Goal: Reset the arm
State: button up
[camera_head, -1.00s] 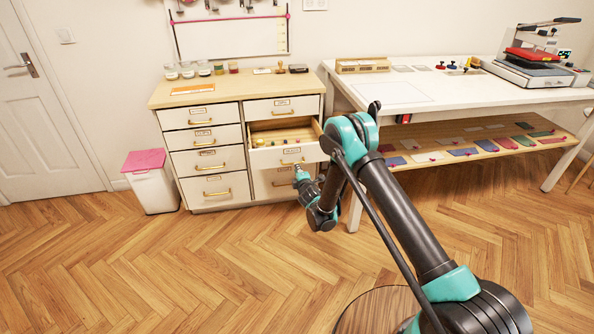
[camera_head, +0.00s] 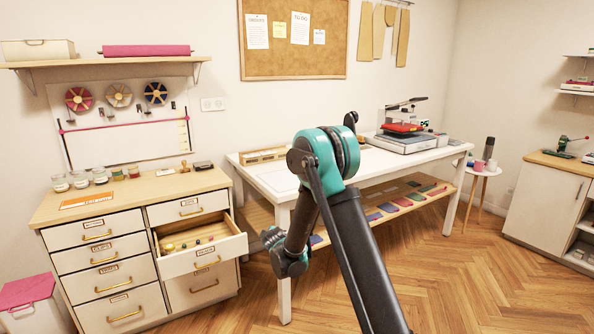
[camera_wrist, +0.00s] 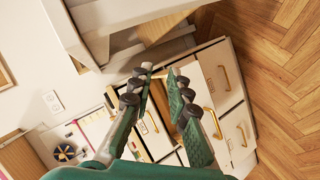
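My arm reaches up from the bottom of the head view, bends at a raised elbow and drops to the wrist. My gripper (camera_wrist: 159,70) shows in the wrist view with its two dark, teal-backed fingers apart and nothing between the tips. In the head view the wrist end hangs just right of the open drawer (camera_head: 205,256), and the fingers are mostly hidden there. The drawer is pulled out of the white cabinet (camera_head: 98,248) and holds several small coloured items. In the wrist view, the cabinet (camera_wrist: 218,82) lies beyond the fingers.
A white table (camera_head: 257,172) with a lower shelf stands close behind my arm and bears a heat press (camera_head: 402,143). A white bin with a pink lid (camera_head: 27,291) is at lower left. A side cabinet (camera_head: 543,208) is at right. The wooden floor (camera_head: 450,280) is clear on the right.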

jog(key=s+d+r+m+g+h, duration=0.15)
jog(key=s+d+r+m, duration=0.25)
jog(key=s+d, duration=0.55)
jog(key=s+d+r+m+g+h, duration=0.15)
jog(key=s+d+r+m, duration=0.35)
jog(key=d, duration=0.7)
jog(key=s+d+f+m+g, duration=0.1)
jog(key=s+d+m, duration=0.1)
jog(key=s, duration=0.7)
jog(key=s+d+f+m+g, duration=0.2)
jog(key=s+d, duration=0.1)
jog(key=s, duration=0.6)
jog(key=s+d+f+m+g, duration=0.1)
jog(key=s+d+f+m, duration=0.1)
jog(key=s, duration=0.7)
jog(key=shift+s+d+g+y, duration=0.3)
jog(key=shift+s+d+y, duration=0.1)
jog(key=shift+d, duration=0.4)
jog(key=shift+o, duration=0.6)
jog(key=shift+w, duration=0.1)
